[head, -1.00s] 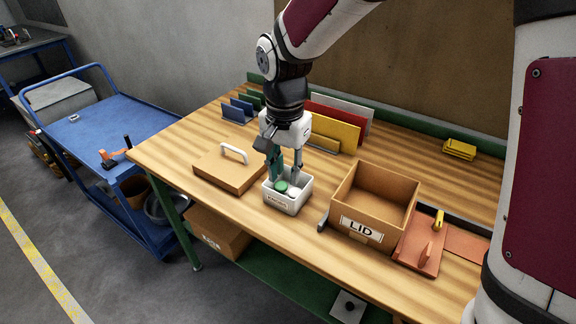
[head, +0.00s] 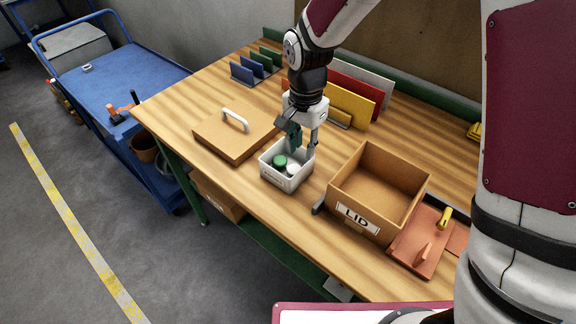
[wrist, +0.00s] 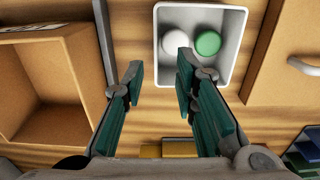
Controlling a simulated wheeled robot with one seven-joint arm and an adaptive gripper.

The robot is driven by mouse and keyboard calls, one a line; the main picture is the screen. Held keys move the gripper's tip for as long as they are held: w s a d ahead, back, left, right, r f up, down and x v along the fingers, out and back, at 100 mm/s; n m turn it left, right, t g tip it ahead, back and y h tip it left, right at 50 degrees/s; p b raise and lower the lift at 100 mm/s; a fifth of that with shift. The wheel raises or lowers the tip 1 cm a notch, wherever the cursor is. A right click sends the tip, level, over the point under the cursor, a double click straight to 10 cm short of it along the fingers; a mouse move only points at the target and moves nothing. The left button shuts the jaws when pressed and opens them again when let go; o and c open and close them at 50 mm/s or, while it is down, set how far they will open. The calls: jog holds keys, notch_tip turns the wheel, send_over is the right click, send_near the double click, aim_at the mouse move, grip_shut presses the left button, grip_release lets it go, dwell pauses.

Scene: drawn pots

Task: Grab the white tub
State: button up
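The white tub (head: 286,179) stands upright on the wooden bench, between a lidded-looking wooden piece and an open box. It holds a green round thing (head: 280,161) and a white round thing (head: 293,169). The tub (wrist: 240,75) also shows at the top of the wrist view, with the green (wrist: 208,43) and white round things inside. My gripper (wrist: 160,80) is open and empty. In the wrist view its right finger overlaps the tub's near left part and its left finger lies outside the left wall. Whether either finger touches the tub, I cannot tell.
A cardboard box (head: 350,193) marked LID stands right of the tub. A flat wooden piece with a white handle (head: 215,140) lies to its left. Coloured upright panels (head: 349,105) stand behind. An orange board (head: 421,240) lies at right. A blue cart (head: 110,75) stands left.

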aim_at(303, 167)
jog(key=f, duration=0.2)
jog(key=f+p, duration=0.1)
jog(key=f, duration=0.4)
jog(key=shift+s+d, duration=0.15)
jog(key=shift+s, duration=0.2)
jog(key=shift+w+f, duration=0.1)
jog(key=shift+f, duration=0.25)
grip_shut()
